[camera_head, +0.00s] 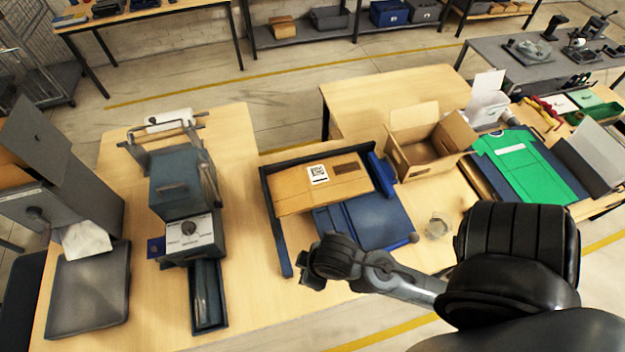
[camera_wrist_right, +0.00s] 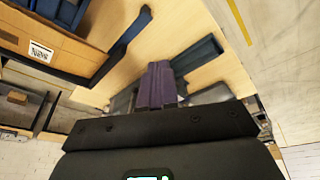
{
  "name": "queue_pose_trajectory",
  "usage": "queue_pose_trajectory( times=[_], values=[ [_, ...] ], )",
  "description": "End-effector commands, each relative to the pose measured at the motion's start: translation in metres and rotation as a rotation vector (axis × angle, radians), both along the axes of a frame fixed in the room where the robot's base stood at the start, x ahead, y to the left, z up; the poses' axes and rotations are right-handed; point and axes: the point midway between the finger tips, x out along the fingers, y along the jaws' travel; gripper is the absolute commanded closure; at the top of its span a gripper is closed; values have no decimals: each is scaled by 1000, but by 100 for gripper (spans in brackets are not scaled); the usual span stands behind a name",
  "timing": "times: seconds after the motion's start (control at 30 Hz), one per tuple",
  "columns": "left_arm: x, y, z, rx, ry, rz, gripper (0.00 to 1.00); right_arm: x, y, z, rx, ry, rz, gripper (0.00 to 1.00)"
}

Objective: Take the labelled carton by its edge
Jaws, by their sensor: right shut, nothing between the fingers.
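The labelled carton (camera_head: 293,195) is a flat brown box with a white printed label on top. It lies on a blue-framed stand (camera_head: 271,220) on the wooden table. In the right wrist view the carton (camera_wrist_right: 75,48) is at the upper left, its label facing the camera. My right gripper (camera_head: 312,276) is in front of the stand, near the table's front, apart from the carton. In the right wrist view its fingers (camera_wrist_right: 157,85) are shut and empty, to the right of the carton. My left gripper is not in view.
A sealing machine (camera_head: 182,185) stands left of the stand. A blue panel (camera_head: 375,222) lies in front of the carton, and an open cardboard box (camera_head: 410,160) stands to the right. A green shirt (camera_head: 520,160) lies farther right. Bare table separates the machine and stand.

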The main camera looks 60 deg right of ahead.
Motion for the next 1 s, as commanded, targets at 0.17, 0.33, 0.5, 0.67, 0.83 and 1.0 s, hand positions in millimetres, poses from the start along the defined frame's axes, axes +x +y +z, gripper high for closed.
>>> queue_pose_trajectory(
  times=[0.17, 0.33, 0.5, 0.67, 0.83, 1.0],
  values=[
    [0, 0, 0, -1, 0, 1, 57, 0, 0, 0, 0, 0, 0, 100],
    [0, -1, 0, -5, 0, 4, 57, 0, 0, 0, 0, 0, 0, 100],
    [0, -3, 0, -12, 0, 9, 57, 0, 0, 0, 0, 0, 0, 98],
    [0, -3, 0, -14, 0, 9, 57, 0, 0, 0, 0, 0, 0, 74],
    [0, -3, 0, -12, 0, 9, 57, 0, 0, 0, 0, 0, 0, 48],
    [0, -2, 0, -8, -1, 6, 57, 0, 0, 0, 0, 0, 0, 45]
  ],
)
